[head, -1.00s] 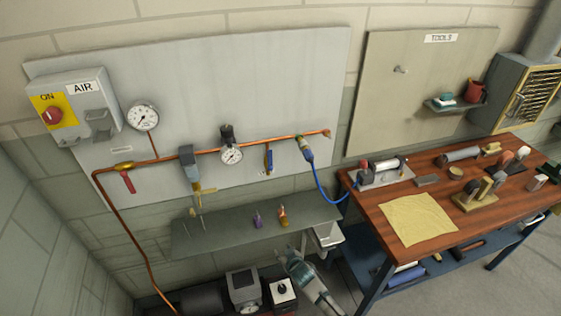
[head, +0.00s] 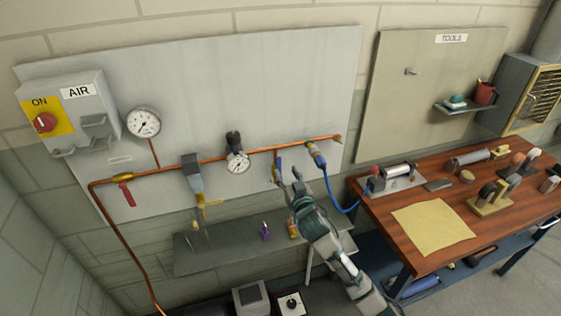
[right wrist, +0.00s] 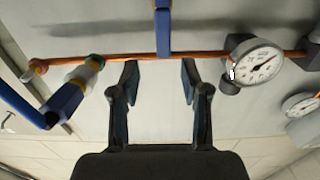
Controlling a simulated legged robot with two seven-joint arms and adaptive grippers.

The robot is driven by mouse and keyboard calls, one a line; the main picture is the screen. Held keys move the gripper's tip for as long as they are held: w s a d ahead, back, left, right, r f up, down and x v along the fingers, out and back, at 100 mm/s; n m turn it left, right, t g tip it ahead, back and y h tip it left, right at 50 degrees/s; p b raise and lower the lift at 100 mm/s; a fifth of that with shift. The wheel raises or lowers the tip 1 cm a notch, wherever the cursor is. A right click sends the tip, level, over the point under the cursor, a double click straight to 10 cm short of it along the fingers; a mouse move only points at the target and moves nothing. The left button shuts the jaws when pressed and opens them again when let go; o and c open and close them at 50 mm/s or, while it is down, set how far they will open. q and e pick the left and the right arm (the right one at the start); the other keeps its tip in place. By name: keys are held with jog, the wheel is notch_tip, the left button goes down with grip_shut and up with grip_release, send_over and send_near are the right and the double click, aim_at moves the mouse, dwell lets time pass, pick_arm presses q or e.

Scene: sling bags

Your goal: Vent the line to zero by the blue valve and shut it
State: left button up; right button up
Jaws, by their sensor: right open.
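The blue valve lever (head: 277,167) hangs down from the copper pipe (head: 210,160), between the small gauge and the blue hose coupling. My right gripper (head: 290,180) is raised just in front of it and to its right, covering part of it. In the right wrist view the two fingers (right wrist: 160,76) are spread and empty. The blue lever (right wrist: 163,30) stands beyond them, across the pipe, between the finger lines. No contact shows. The small gauge (head: 238,163) is left of the valve; its reading is too small to tell. My left gripper is not in view.
A blue hose (head: 340,207) runs from its coupling (head: 316,155) to the wooden bench (head: 385,212). A grey shelf (head: 225,255) with small bottles sits below. A red-handled valve (head: 126,192), a larger gauge (head: 143,123) and the air switch box (head: 82,120) are at left.

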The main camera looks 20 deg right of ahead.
aim_at(279, 161)
jog(key=w, duration=0.3)
jog(key=w+a, duration=0.1)
jog(key=w, duration=0.2)
jog(key=shift+w+a+r, duration=0.1)
jog(key=shift+w+a, duration=0.05)
jog(key=shift+w, duration=0.05)
jog(key=shift+w+d, duration=0.2)
jog(key=shift+w, duration=0.35)
jog(key=shift+d, duration=0.25)
jog(key=shift+a, duration=0.25)
grip_shut()
